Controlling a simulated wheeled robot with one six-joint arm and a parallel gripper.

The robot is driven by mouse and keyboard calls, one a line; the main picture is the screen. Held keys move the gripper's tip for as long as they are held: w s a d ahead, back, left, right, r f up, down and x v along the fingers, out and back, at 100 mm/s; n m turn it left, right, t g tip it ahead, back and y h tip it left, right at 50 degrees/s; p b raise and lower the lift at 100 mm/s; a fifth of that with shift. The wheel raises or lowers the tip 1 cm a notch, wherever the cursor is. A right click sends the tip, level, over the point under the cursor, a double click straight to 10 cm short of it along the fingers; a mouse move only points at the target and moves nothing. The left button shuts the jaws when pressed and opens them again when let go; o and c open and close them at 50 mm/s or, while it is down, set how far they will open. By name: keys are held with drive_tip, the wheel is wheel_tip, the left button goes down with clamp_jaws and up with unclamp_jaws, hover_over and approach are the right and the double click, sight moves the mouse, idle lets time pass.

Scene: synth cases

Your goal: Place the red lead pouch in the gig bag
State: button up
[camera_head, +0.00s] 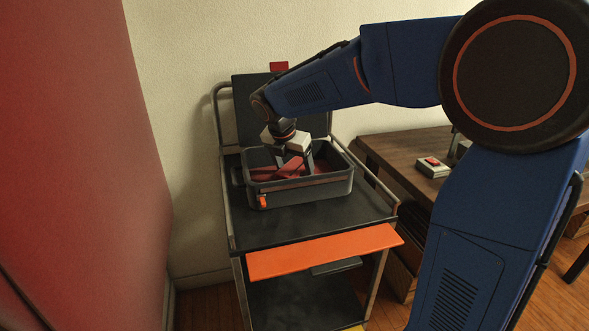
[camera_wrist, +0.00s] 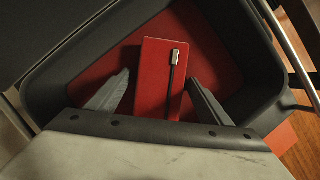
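The gig bag (camera_head: 315,190) is an open dark grey case with a red lining, standing on the cart's top; its walls also show in the wrist view (camera_wrist: 52,72). The red lead pouch (camera_wrist: 153,85) is a flat red block with a dark strap and a metal tip. It is inside the bag, over the red lining; the head view shows it only partly (camera_head: 291,168). My gripper (camera_wrist: 156,76) reaches down into the bag with a finger on each side of the pouch. The fingers are apart, with a visible gap at the left one. The pouch's lower end is hidden by my gripper.
The black cart top (camera_head: 300,222) is clear in front of the bag. An orange shelf (camera_head: 325,251) juts from the cart's front. A wooden table (camera_head: 395,150) at the right bears a small box with a red button (camera_head: 432,163). A red wall stands at the left.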

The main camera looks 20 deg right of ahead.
drive_tip(key=shift+r, duration=0.15)
drive_tip(key=v, duration=1.2)
drive_tip(key=shift+d, duration=0.1)
